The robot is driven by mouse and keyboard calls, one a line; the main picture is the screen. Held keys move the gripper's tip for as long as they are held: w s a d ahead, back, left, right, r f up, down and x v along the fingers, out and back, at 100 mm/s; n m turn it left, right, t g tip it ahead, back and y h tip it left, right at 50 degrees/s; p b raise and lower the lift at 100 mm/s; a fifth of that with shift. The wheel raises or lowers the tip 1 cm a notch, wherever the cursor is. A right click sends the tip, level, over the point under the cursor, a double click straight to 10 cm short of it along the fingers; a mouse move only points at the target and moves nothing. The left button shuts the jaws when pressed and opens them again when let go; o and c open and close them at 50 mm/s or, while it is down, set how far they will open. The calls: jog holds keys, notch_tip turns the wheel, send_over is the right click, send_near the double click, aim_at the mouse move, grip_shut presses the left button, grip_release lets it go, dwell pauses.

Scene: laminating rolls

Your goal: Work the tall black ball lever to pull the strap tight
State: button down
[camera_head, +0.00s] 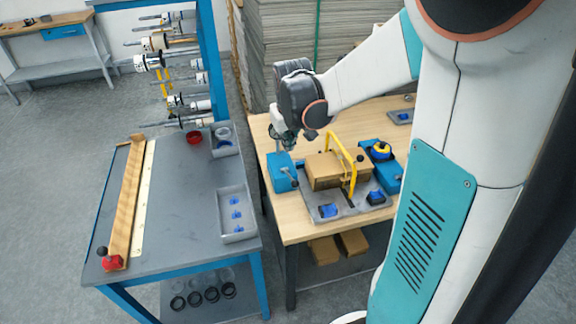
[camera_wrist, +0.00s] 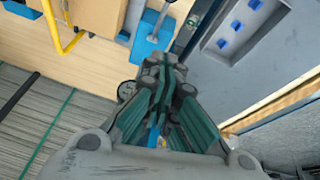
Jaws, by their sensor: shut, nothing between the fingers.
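A blue lever unit (camera_head: 283,173) stands at the left end of the strapping fixture on the wooden table. It also shows in the wrist view (camera_wrist: 146,47), with a grey lever bar (camera_wrist: 161,19) rising from it towards the top edge. A cardboard box (camera_head: 322,172) sits on the fixture under a yellow arch (camera_head: 344,160). The strap cannot be made out clearly. My gripper (camera_head: 287,147) is just above and behind the blue unit. In the wrist view its fingers (camera_wrist: 160,68) are shut and empty, near the unit.
A blue unit with a yellow top (camera_head: 382,151) stands right of the box. A grey bench (camera_head: 185,185) at left carries a tray (camera_head: 236,214) and a red base with a black ball (camera_head: 111,262). A gap separates bench and table.

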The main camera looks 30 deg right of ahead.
aim_at(293, 184)
notch_tip(293, 184, down, 12)
jog(key=d+b, duration=0.1)
jog(key=b, duration=0.2)
jog(key=shift+r+b, duration=0.2)
jog(key=shift+b, duration=0.15)
jog(key=shift+s+f, duration=0.1)
jog(key=shift+s, duration=0.05)
jog(key=s+f+t+b, duration=0.1)
jog(key=f+t+b, duration=0.1)
jog(key=b, duration=0.1)
jog(key=s+f+t+b, duration=0.1)
jog(key=b, duration=0.1)
jog(key=shift+s+a+f+h, duration=0.3)
jog(key=shift+a+f+h, duration=0.1)
jog(key=f+b, duration=0.1)
jog(key=s+f+b, duration=0.1)
jog(key=f+b, duration=0.1)
jog(key=shift+s+a, duration=0.15)
jog(key=shift+s, duration=0.05)
jog(key=shift+s+f, duration=0.1)
dwell(0.5)
